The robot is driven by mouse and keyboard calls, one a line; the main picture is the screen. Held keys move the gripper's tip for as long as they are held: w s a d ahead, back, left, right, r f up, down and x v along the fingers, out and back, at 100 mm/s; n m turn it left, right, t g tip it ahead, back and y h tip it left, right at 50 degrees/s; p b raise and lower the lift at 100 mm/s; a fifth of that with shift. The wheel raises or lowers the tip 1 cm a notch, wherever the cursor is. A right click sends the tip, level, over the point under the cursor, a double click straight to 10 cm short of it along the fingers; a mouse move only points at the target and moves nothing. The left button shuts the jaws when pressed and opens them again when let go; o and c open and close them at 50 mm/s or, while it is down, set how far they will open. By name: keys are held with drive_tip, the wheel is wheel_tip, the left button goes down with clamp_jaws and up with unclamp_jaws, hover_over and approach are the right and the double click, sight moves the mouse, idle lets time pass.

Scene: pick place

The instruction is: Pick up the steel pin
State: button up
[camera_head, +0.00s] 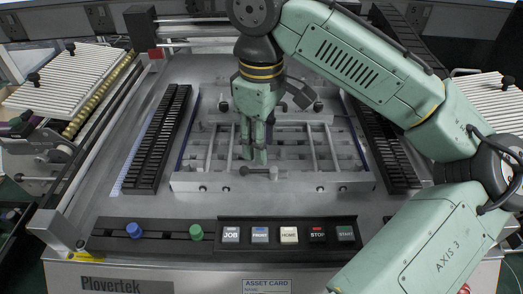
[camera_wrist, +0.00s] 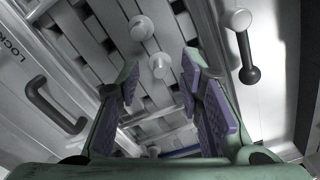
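My gripper (camera_head: 255,152) points down over the front part of the grey slatted frame (camera_head: 180,180) in the head view. In the wrist view its two purple-padded fingers (camera_wrist: 160,90) stand apart, with nothing held between them. A pale, short round-ended piece (camera_wrist: 160,65) shows beyond and between the fingertips. I cannot tell which of these is the steel pin. In the head view the fingers hide part of this area.
Black slotted racks (camera_head: 155,145) flank the frame. A button panel (camera_head: 288,234) lies in front. A dark handle (camera_wrist: 52,105) is left in the wrist view.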

drive_tip(key=shift+f, duration=0.6)
drive_tip(key=shift+c, duration=0.6)
clamp_jaws()
